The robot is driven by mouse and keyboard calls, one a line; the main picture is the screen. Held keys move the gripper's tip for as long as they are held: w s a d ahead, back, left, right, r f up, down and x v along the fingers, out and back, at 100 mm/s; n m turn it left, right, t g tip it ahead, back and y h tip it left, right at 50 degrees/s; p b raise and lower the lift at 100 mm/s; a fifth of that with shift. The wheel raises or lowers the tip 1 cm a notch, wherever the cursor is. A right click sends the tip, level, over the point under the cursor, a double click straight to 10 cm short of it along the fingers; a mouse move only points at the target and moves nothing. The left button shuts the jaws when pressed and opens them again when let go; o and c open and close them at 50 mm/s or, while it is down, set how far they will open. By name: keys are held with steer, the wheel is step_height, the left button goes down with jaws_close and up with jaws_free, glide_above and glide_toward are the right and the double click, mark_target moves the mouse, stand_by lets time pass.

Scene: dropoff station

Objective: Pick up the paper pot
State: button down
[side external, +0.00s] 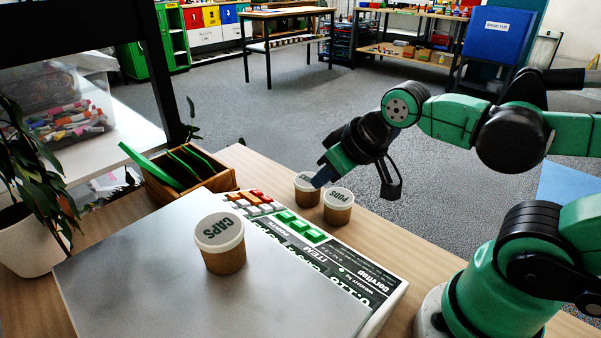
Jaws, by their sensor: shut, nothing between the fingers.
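Three brown paper pots with white lids are in the side view. One pot (221,256), marked CAPS, stands upright on the scale's grey plate (130,270). A second pot (338,214), marked PODS, stands on the wooden table right of the scale's keypad. A third pot (304,195) stands just behind and left of it; its lid lettering is partly hidden by my gripper. My gripper (321,180) is shut and empty, pointing down and left at the lids of these two pots. I cannot tell whether its tip touches a lid.
The scale's keypad (302,226) with coloured keys lies in front of the two pots. A wooden box (205,180) with green dividers stands behind the scale. A potted plant (25,240) is at the left. The table strip right of the pots is clear.

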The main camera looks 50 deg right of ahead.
jaws_free()
stand_by(0.4)
step_height(320, 180, up, 8)
steer(key=n+g+y, duration=0.1)
steer(key=n+g, duration=0.5)
steer(key=n, duration=0.3)
glide_above(220, 228)
steer(key=d, duration=0.1)
steer(key=shift+r, duration=0.15)
steer(key=f, duration=0.4)
steer(key=shift+s+a+f, duration=0.1)
steer(key=shift+a+f, duration=0.25)
steer(key=shift+w+a+f, duration=0.15)
steer(key=shift+f, duration=1.4)
steer(key=shift+w+a+f, duration=0.1)
steer(key=shift+w+f, duration=0.05)
steer(key=shift+f, duration=1.35)
